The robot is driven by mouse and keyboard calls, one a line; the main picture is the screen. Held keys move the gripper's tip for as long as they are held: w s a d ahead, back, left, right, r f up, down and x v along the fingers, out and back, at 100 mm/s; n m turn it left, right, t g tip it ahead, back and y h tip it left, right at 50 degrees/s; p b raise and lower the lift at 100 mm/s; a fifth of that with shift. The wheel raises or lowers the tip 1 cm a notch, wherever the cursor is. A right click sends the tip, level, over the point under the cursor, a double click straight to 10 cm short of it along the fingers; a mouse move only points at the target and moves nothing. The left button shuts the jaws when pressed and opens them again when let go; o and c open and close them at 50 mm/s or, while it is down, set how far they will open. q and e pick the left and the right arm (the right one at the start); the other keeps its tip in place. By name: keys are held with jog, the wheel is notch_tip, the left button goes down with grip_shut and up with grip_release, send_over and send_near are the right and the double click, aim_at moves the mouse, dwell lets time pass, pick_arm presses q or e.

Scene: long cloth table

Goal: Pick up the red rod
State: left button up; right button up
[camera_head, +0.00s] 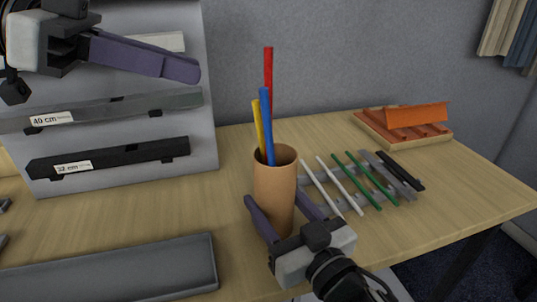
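The red rod (268,70) stands upright in a tan cup (274,200), together with a blue rod (266,115) and a yellow rod (257,122). The red rod rises highest; its lower part is hidden in the cup. My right gripper (273,195) comes in from the bottom with its fingers apart, one on each side of the cup. I cannot tell whether they touch it. My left gripper (198,74) is raised at the upper left, well away from the rods, in front of a board. Its fingers show edge-on, so their gap is hidden. I see nothing held in it.
A grey rack (366,155) with white and green rods lies right of the cup. A wooden tray (440,138) with orange pieces is at the back right. A pale board (105,175) with labelled holders stands at left. A grey tray (110,270) lies at front left.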

pick_arm(q)
jog(key=x, duration=1)
jog(key=shift+f, duration=0.2)
jog(key=shift+s+d, duration=0.1)
grip_shut()
notch_tip(320, 180, up, 28)
pick_arm(e)
jog(key=o, duration=1.1)
